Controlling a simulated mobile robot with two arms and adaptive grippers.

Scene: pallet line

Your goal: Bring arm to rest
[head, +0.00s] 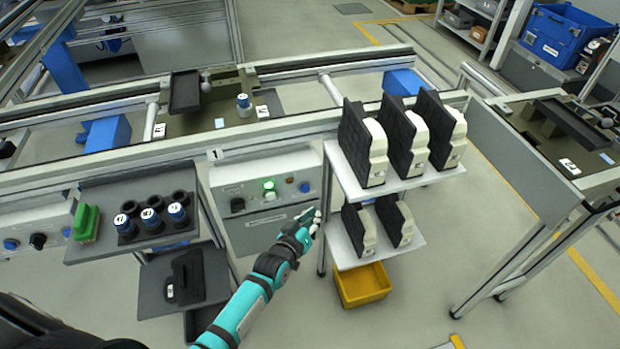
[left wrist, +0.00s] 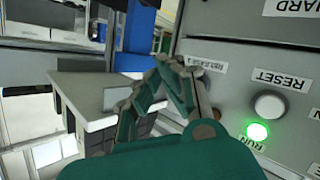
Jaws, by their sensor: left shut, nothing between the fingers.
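My left arm (head: 252,296) is teal and reaches up from the bottom of the head view. Its gripper (head: 314,217) is shut and empty, in front of and below the right end of the grey control box (head: 230,178). In the left wrist view the gripper's fingertips (left wrist: 172,64) come together with nothing between them, beside the panel. The panel shows a lit green RUN button (left wrist: 258,131) and a white RESET button (left wrist: 269,105). The green light (head: 268,184) also shows in the head view. My right gripper is not in view.
Right of the gripper stands a two-level rack (head: 432,176) with several black-and-cream parts. A yellow bin (head: 362,286) sits below it. The conveyor rail (head: 120,158) runs behind. Floor at lower right is clear.

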